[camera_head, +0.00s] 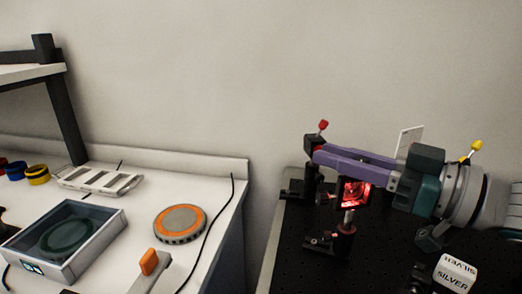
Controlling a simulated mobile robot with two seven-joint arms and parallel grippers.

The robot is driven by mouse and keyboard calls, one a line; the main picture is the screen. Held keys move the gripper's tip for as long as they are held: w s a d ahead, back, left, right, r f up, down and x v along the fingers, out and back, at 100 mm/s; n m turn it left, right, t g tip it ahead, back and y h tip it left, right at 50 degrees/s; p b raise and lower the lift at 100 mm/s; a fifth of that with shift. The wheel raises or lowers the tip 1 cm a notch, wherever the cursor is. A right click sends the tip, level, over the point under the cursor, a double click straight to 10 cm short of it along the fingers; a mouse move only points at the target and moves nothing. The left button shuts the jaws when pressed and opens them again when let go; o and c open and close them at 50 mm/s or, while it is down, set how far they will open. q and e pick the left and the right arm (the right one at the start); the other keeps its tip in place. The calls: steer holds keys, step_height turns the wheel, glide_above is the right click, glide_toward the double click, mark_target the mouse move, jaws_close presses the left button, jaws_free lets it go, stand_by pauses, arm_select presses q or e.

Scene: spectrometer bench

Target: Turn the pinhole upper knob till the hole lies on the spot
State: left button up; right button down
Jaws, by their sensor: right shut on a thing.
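My right gripper (318,152) comes in from the right with long purple fingers. Its fingertips are shut on a small knob at the top of a black post mount (311,180), which I take to be the pinhole upper knob; the fingers hide most of it. A red-tipped lever (323,125) sticks up just above the fingertips. Below the fingers a square plate (355,192) glows with red light on a second post (346,232). The hole and the spot cannot be made out at this size. My left gripper is not in view.
The black breadboard (290,250) carries the mounts. A white block marked SILVER (455,272) stands at the lower right, and a yellow-tipped lever (472,150) shows behind my wrist. The white bench (215,165) at left holds an orange-grey disc (180,222) and a glass-topped box (65,238).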

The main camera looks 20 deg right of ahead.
stand_by(0.3)
steer(key=shift+s+a+n+g+y+b, duration=0.25)
steer(key=shift+n+g+y+b, duration=1.25)
steer(key=shift+b, duration=0.6)
steer(key=shift+s+a+n+g+y+b, duration=0.15)
steer(key=shift+s+n+g+y+b, duration=0.15)
steer(key=shift+n+g+y+b, duration=1.2)
steer(key=shift+s+a+n+g+y+b, duration=0.25)
steer(key=shift+n+g+y+b, duration=0.6)
steer(key=shift+g+b, duration=1.45)
steer(key=shift+t+b, duration=0.4)
steer(key=c, duration=0.8)
jaws_free()
steer(key=shift+o, duration=0.2)
